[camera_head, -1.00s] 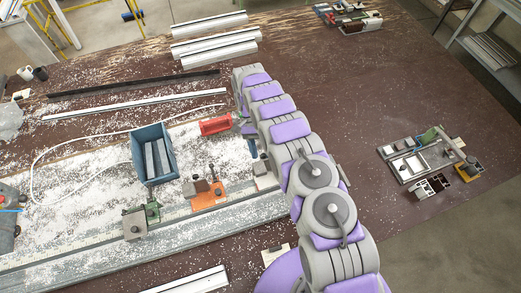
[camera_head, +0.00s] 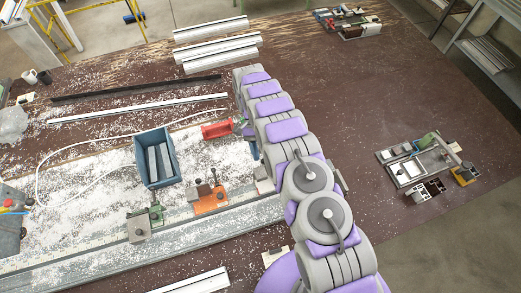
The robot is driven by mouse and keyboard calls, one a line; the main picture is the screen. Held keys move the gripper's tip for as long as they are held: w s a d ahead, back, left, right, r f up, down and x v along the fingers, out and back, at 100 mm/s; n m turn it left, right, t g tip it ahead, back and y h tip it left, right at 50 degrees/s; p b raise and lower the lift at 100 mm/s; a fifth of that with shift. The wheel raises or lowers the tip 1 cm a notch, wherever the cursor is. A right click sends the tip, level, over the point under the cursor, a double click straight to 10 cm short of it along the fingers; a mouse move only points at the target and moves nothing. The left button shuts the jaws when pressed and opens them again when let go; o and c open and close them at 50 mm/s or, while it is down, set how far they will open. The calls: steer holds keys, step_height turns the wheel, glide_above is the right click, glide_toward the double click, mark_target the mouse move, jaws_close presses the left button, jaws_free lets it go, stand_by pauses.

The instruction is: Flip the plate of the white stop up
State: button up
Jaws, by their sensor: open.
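A pale block (camera_head: 264,186), which looks like the white stop, sits at the right end of the clamp rail (camera_head: 180,238). My arm covers much of it. A small blue piece (camera_head: 254,151) shows just above it against my arm; I cannot tell whether it belongs to the stop. The position of the stop's plate cannot be made out. My arm runs from the bottom right up to the middle of the picture. Its far end bends down out of sight, so my gripper and its fingers are hidden.
An orange stop (camera_head: 210,203) and a grey-green stop (camera_head: 139,228) sit further left on the rail. A blue bin (camera_head: 157,158) and a red holder (camera_head: 216,131) stand behind it. White shavings cover the bench. The brown top right of my arm is mostly clear.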

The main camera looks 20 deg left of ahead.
steer(key=s+d+b, duration=0.1)
steer(key=s+d, duration=0.3)
steer(key=s, duration=0.2)
steer(key=s+d+r+b, duration=0.1)
steer(key=s+d, duration=0.3)
steer(key=s, duration=0.2)
steer(key=shift+s+d+r+b, duration=0.2)
steer(key=shift+s+b, duration=0.1)
steer(key=shift+s, duration=0.1)
stand_by(0.5)
steer(key=w+a+r+t+y+b, duration=0.1)
steer(key=w+r+t+y+b, duration=0.3)
steer(key=r+t+b, duration=0.5)
step_height(320, 180, down, 16)
steer(key=g+y, duration=0.1)
steer(key=shift+s+f+g+p, duration=0.25)
steer(key=shift+s+g+p, duration=0.1)
steer(key=shift+g+p, duration=0.1)
stand_by(0.4)
steer(key=shift+a, duration=0.1)
jaws_close()
stand_by(0.4)
